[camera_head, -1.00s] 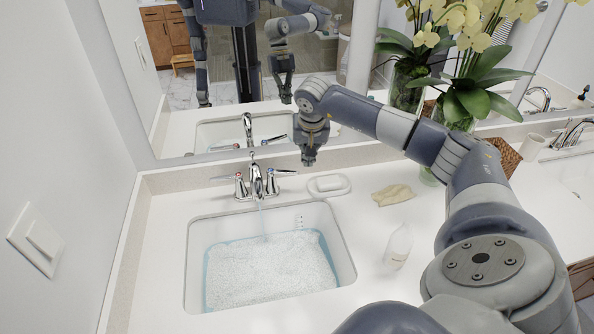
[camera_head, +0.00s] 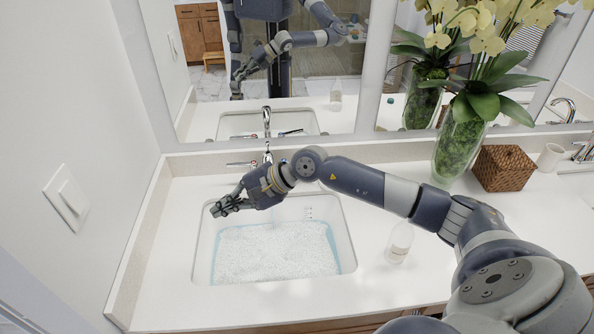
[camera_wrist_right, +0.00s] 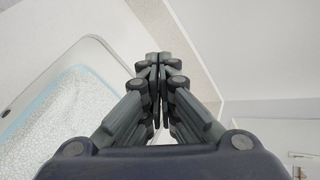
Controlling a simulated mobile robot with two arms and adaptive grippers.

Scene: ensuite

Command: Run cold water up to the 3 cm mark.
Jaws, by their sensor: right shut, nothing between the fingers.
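The white sink basin (camera_head: 347,262) holds rippled water (camera_head: 275,255) with a blue edge line. Small dark marks (camera_head: 308,212) show on its back wall, too small to read. The chrome tap (camera_head: 267,148) stands behind the basin, partly hidden by my right arm. Its left lever (camera_head: 240,163) shows; the right lever is hidden. A faint stream seems to fall below my wrist. My right gripper (camera_head: 222,208) is shut and empty above the basin's back left, pointing left. In the wrist view its closed fingers (camera_wrist_right: 159,60) show beside the basin (camera_wrist_right: 85,50). My left gripper is out of view.
A clear bottle (camera_head: 399,243) stands right of the basin. A plant vase (camera_head: 456,150), wicker basket (camera_head: 503,168) and white cup (camera_head: 549,157) stand at the back right. A wall with a switch (camera_head: 66,198) bounds the left; a mirror (camera_head: 300,60) the back.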

